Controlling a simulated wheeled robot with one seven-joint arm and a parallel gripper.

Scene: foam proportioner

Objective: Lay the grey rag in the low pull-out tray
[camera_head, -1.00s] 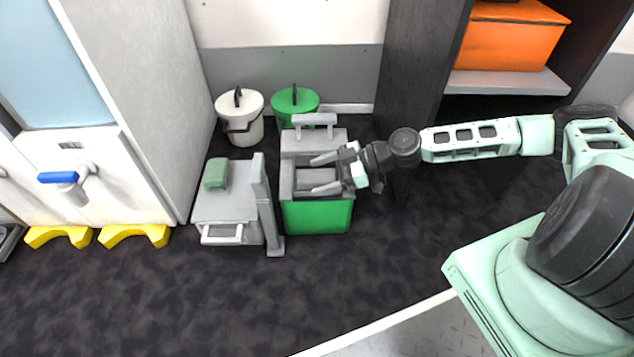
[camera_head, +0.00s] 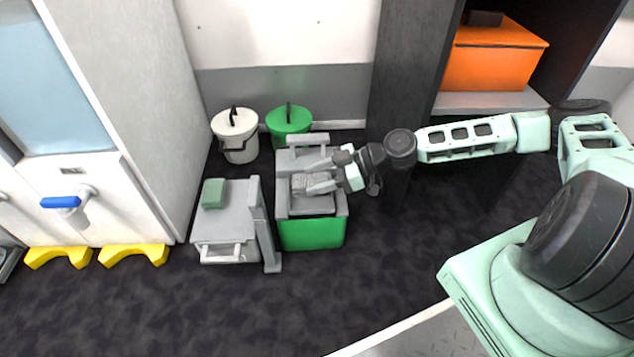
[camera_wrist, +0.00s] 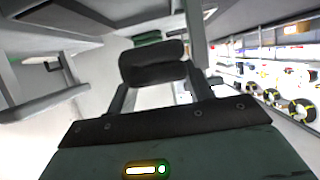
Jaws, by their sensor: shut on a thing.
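My gripper (camera_head: 316,183) is shut on the grey rag (camera_head: 302,182), at the top opening of a green-fronted grey bin. The rag looks light grey and crumpled, and the fingers partly cover it. In the wrist view a dark rounded bundle (camera_wrist: 152,63) shows between the two fingers; it appears to be the rag in shadow. The low pull-out tray (camera_head: 222,253) seems to be the pale, handled front low on the grey cabinet left of the bin. I cannot tell how far out it is.
The green-fronted bin (camera_head: 312,234) stands right of the grey cabinet (camera_head: 238,226), with an upright grey post (camera_head: 264,230) between them. A green block (camera_head: 214,193) lies on the cabinet. White (camera_head: 235,130) and green (camera_head: 288,122) buckets stand behind. The dark floor in front is clear.

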